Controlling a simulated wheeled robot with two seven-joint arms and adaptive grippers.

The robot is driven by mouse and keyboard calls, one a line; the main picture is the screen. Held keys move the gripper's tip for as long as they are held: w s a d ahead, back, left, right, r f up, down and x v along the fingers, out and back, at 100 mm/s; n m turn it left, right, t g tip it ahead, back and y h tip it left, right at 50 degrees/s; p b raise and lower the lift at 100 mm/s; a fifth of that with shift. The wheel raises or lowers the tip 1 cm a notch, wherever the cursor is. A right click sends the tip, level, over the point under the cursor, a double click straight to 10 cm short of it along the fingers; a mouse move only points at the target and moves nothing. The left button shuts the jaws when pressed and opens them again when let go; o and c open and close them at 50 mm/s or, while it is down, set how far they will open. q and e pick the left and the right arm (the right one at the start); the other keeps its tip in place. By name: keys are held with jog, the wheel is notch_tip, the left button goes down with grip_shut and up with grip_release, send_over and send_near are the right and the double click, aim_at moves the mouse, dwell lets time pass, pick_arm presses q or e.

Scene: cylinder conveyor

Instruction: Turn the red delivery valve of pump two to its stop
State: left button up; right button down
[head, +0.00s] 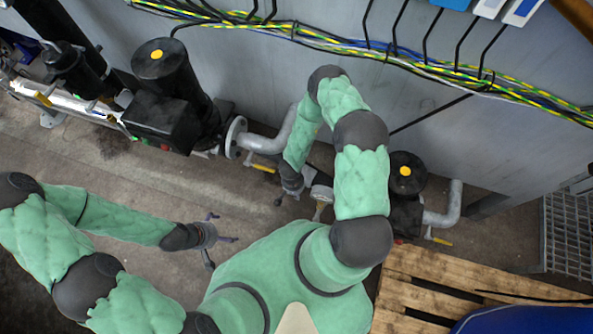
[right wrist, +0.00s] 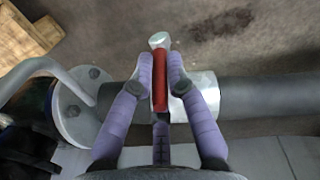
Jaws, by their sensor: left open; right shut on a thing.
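The red valve handle (right wrist: 160,86) lies lengthwise between the two purple fingers of my right gripper (right wrist: 161,74) in the right wrist view. The gripper is shut on it. The handle's far end meets a bright metal fitting (right wrist: 159,40) on a pipe. In the head view my right gripper (head: 289,196) is low between the two pumps, partly hidden by its own wrist, and the red handle cannot be made out. My left gripper (head: 208,240) is open and empty over bare floor. Two black pumps with yellow dots show, a left pump (head: 166,105) and a right pump (head: 405,190).
A grey pipe (head: 265,142) leaves the left pump, with a yellow handle (head: 263,168) below it. Another yellow handle (head: 439,240) is by the right pump. A wooden pallet (head: 405,290) and blue drum (head: 530,320) are at lower right. Cables (head: 330,43) run along the wall.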

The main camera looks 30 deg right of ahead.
jog(key=shift+w, duration=0.2)
dwell(0.3)
jog(key=c, duration=1.2)
grip_release()
jog(key=shift+a, duration=0.1)
jog(key=r, duration=0.8)
jog(key=w+a+r, duration=0.1)
jog(key=r, duration=0.3)
